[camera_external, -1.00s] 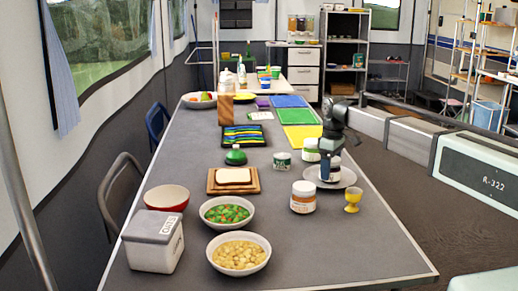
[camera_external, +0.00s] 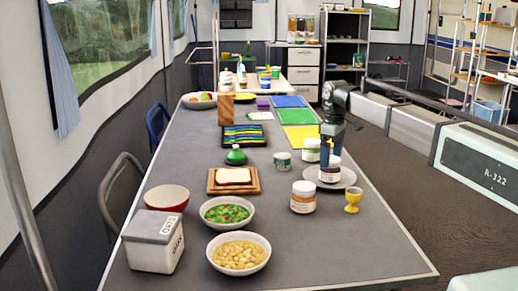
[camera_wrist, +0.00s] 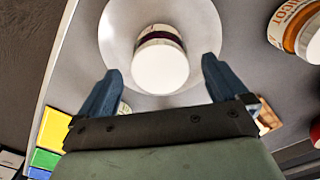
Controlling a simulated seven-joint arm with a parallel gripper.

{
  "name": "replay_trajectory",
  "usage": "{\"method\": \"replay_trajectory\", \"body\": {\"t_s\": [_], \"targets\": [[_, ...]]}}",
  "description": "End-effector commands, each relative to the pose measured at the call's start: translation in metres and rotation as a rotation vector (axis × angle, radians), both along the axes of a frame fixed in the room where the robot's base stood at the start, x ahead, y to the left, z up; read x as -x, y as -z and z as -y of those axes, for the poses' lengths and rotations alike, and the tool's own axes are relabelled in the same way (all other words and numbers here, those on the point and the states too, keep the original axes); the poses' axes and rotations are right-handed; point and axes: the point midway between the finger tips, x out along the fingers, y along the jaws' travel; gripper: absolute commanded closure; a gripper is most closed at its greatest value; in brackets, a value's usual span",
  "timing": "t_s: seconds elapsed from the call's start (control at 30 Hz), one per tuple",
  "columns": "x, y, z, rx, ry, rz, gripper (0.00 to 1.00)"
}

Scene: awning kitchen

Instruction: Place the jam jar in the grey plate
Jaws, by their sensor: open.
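A jar with a white lid and a dark purple band (camera_external: 330,174) stands on the grey plate (camera_external: 351,181) at the table's right side. In the wrist view the same jar (camera_wrist: 160,62) stands upright near the plate's middle, with the plate's rim (camera_wrist: 112,35) around it. My gripper (camera_external: 327,161) is directly above the jar. In the wrist view my gripper (camera_wrist: 162,66) is open, one blue finger on each side of the jar's lid, with gaps visible. A second jar, with an apricot label (camera_external: 303,198), stands in front of the plate; it also shows in the wrist view (camera_wrist: 292,27).
A yellow egg cup (camera_external: 353,200) stands right of the apricot jar. A green-labelled jar (camera_external: 311,150) and a small green tin (camera_external: 282,160) are behind the plate. Bowls of vegetables (camera_external: 227,212) and chickpeas (camera_external: 239,254) are at front left. The front right table is clear.

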Motion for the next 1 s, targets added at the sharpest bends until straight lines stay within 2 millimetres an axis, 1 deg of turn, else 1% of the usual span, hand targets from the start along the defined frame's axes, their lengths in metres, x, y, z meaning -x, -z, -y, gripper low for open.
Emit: {"method": "replay_trajectory", "body": {"t_s": [0.03,0.2,0.3,0.4,0.6,1.0], "targets": [[0.0,-0.011,0.0,0.0,0.0,0.001,0.0],[-0.001,-0.039,0.0,0.0,0.0,0.001,0.0],[0.0,-0.053,0.0,0.0,0.0,0.001,0.0],[0.0,-0.062,0.0,0.0,0.0,0.0,0.0],[0.0,-0.072,0.0,0.0,0.0,0.0,0.0],[0.0,-0.073,0.0,0.0,0.0,0.0,0.0]]}}
